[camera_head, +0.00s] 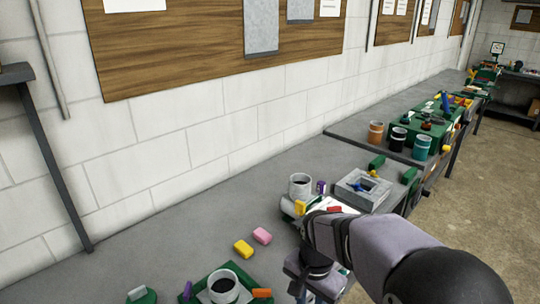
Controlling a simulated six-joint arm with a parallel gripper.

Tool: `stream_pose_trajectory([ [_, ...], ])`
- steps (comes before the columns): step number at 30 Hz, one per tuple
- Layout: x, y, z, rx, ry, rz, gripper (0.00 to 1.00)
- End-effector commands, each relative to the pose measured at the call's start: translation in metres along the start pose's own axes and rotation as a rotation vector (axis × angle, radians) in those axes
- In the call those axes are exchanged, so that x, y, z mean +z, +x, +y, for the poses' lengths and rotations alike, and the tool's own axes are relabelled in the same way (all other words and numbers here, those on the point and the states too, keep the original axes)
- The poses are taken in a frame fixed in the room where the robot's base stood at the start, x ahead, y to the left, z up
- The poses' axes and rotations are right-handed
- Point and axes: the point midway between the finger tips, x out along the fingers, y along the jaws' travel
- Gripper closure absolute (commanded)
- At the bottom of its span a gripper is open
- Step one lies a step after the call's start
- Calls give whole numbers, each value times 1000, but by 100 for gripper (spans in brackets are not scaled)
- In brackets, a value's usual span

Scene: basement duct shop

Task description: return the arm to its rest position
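My arm reaches in from the lower right over the grey workbench (150,240). Its grey links bend down near the bench's front edge. The end of my arm, with my gripper (314,280), is at the lower middle, partly hidden by my own links. I cannot make out its fingers or whether anything is between them.
A grey cup (300,184) and a grey box (363,188) stand beyond my arm. A cup with dark contents (223,285) is in front. A second bench (350,127) holds coloured cups. Floor (480,200) is clear at right.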

Motion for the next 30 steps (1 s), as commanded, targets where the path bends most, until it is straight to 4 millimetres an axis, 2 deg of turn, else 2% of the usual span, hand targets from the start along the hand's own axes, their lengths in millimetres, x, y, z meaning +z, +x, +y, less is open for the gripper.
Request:
stream_pose_trajectory([
  [1, 4, 2, 19, 0, -82, 0, 72],
  [6, 22, 14, 70, 0, -374, 1, 72],
  [12, 42, 27, 109, 1, -615, 0, 72],
  [18, 52, 32, 123, 1, -719, 0, 72],
  [30, 52, 33, 124, 1, -729, -2, 72],
])
